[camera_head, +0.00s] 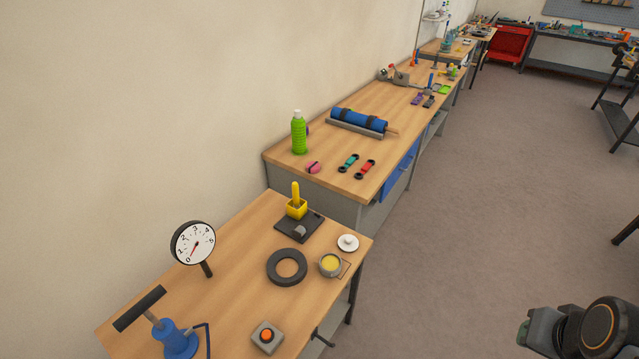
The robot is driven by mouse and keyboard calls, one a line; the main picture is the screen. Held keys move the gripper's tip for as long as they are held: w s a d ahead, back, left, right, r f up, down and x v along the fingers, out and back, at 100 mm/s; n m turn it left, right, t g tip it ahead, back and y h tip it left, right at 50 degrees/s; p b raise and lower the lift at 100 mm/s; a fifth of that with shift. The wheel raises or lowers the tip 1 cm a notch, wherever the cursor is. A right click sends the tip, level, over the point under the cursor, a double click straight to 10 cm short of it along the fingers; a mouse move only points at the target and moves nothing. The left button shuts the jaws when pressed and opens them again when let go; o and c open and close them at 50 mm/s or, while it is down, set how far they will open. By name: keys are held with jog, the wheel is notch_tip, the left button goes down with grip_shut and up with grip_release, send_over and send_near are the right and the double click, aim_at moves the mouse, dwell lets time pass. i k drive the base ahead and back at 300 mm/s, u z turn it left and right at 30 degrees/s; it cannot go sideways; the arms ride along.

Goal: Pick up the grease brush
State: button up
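No thing in view is plainly recognisable as the grease brush. The likeliest is an upright yellow handle (296,188) standing in a small yellow square holder (297,209) on the near bench. If it is the brush, its bristle end is hidden inside the holder. The holder sits at the back of a dark flat plate (288,226). A grey pot (330,270) of yellow paste, perhaps grease, stands near the bench's right edge. Part of my arm shows at the bottom right, over the floor and apart from the bench. My gripper's fingers do not show.
The near bench (235,290) also holds a black ring (287,267), a white lid (348,243), a dial gauge (193,243), a blue pump (177,341) and an orange-button box (267,337). A second bench (290,174) stands behind. The floor (480,220) to the right is clear.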

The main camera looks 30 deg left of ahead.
aim_at(297, 206)
jog(key=i, duration=2.4)
jog(key=u, duration=3.7)
jog(key=i, duration=0.5)
jog(key=u, duration=0.05)
